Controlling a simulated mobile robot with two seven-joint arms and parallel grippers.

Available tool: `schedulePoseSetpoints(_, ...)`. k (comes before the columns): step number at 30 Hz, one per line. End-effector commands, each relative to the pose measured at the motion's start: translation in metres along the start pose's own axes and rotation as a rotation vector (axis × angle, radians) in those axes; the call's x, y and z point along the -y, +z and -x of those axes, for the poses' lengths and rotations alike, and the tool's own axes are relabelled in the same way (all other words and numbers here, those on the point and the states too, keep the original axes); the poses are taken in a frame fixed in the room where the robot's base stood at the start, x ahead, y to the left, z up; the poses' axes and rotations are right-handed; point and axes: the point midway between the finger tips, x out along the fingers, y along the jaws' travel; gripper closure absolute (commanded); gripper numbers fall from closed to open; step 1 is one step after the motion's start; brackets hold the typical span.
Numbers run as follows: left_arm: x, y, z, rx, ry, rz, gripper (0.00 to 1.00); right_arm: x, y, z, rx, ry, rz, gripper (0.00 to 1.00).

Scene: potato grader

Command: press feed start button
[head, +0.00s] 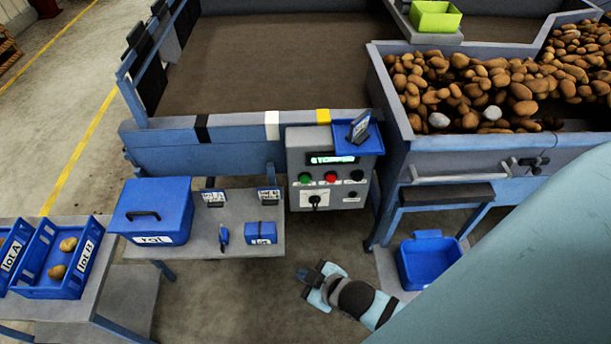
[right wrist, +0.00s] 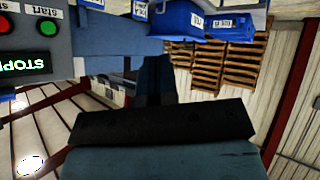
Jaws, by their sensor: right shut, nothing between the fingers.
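The control box (head: 325,148) is grey, with a lit display, and stands at the centre of the head view. Its green button (head: 305,178) is at the left of the button row, with a red button (head: 331,177) and a black one to the right. In the right wrist view the picture is upside down; the green button (right wrist: 46,29) has a start label and the display (right wrist: 38,62) reads as stopped. My right gripper (head: 310,278) is shut and empty, below the box in the head view and apart from the buttons. My left gripper is not in view.
A small table (head: 275,212) with a blue lidded box (head: 155,212) stands left of the control box. The potato hopper (head: 480,158) is at the right, with a blue bin (head: 425,262) beneath. Bare floor lies around my right gripper.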

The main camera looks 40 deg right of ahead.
Motion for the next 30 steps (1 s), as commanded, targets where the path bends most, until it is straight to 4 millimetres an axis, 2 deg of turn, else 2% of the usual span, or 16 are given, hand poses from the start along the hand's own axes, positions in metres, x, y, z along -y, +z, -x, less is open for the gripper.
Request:
schedulePoseSetpoints(1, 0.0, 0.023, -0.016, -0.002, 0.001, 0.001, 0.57, 0.002, 0.015, -0.027, 0.019, 0.005, 0.166, 1.0)
schedulePoseSetpoints(4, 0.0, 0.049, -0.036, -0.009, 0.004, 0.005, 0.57, -0.006, 0.031, -0.066, 0.101, 0.045, 0.612, 1.0)
schedulePoseSetpoints(7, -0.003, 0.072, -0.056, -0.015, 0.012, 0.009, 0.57, -0.027, 0.043, -0.101, 0.227, 0.131, 1.103, 1.0)
schedulePoseSetpoints(9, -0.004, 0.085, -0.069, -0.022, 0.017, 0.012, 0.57, -0.047, 0.048, -0.118, 0.344, 0.214, 1.421, 1.0)
schedulePoseSetpoints(12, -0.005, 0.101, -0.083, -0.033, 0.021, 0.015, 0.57, -0.078, 0.047, -0.131, 0.547, 0.345, 1.796, 1.0)
schedulePoseSetpoints(15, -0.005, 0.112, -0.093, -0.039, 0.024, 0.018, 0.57, -0.103, 0.043, -0.133, 0.763, 0.466, 2.056, 1.0)
schedulePoseSetpoints(18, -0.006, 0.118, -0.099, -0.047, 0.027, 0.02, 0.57, -0.12, 0.037, -0.13, 0.952, 0.556, 2.208, 1.0)
schedulePoseSetpoints(21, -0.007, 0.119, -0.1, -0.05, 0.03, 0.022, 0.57, -0.13, 0.032, -0.125, 1.08, 0.608, 2.282, 1.0)
schedulePoseSetpoints(25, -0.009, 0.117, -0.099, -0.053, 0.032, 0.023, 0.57, -0.135, 0.028, -0.12, 1.148, 0.632, 2.313, 1.0)
schedulePoseSetpoints(30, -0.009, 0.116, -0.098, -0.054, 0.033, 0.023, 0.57, -0.135, 0.027, -0.119, 1.15, 0.631, 2.314, 1.0)
